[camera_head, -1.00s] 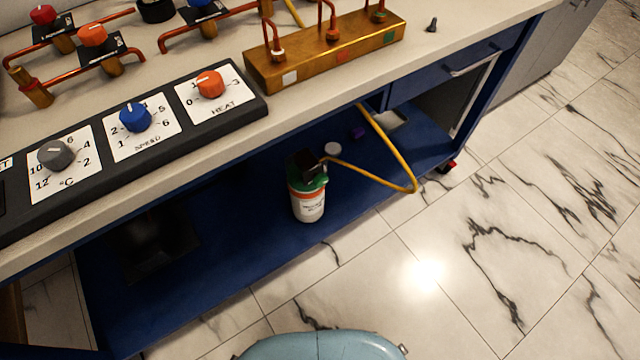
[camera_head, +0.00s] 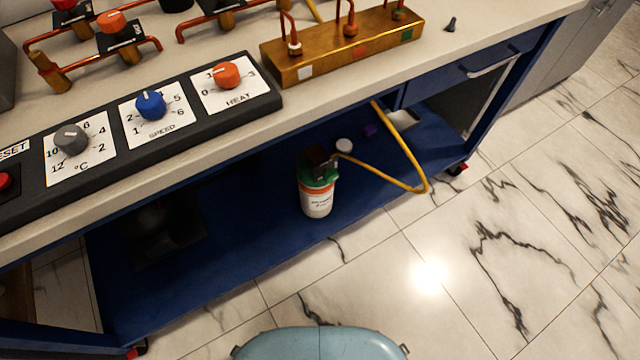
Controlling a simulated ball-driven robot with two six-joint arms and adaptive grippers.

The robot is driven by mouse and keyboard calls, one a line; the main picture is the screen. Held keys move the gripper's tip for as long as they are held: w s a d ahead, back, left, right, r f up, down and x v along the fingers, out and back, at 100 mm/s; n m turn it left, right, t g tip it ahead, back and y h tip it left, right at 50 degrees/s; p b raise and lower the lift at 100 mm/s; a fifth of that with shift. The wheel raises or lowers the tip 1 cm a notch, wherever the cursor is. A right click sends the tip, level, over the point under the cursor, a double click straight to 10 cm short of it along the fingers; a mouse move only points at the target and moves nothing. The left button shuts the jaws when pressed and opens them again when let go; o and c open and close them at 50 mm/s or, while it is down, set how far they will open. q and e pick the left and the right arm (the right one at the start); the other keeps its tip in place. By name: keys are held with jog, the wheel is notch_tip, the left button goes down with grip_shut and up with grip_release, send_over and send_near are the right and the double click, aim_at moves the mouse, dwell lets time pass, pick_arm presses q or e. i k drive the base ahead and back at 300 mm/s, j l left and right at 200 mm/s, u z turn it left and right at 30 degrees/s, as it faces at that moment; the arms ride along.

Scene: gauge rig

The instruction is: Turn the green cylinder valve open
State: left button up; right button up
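The gas cylinder (camera_head: 317,200) stands upright on the blue lower shelf under the bench. It has a white body with an orange band and a green top (camera_head: 318,176). A dark brown block-like part (camera_head: 319,160) sits on its top and hides much of the valve. I cannot tell how the valve is turned. A yellow hose (camera_head: 410,165) runs from the cylinder's top to the right and up toward the bench. Neither of my grippers shows in the head view.
The blue lower shelf (camera_head: 240,235) has free room around the cylinder. The bench top overhangs it, with a black knob panel (camera_head: 100,168) and a brass manifold (camera_head: 335,52) on it. A dark box (camera_head: 165,232) and a white round item (camera_head: 344,145) are on the shelf. Marble floor is open in front.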

aim_at(330, 176)
jog(key=k+j+u, duration=0.15)
jog(key=j, duration=0.5)
jog(key=j+u, duration=0.1)
jog(key=j, duration=0.5)
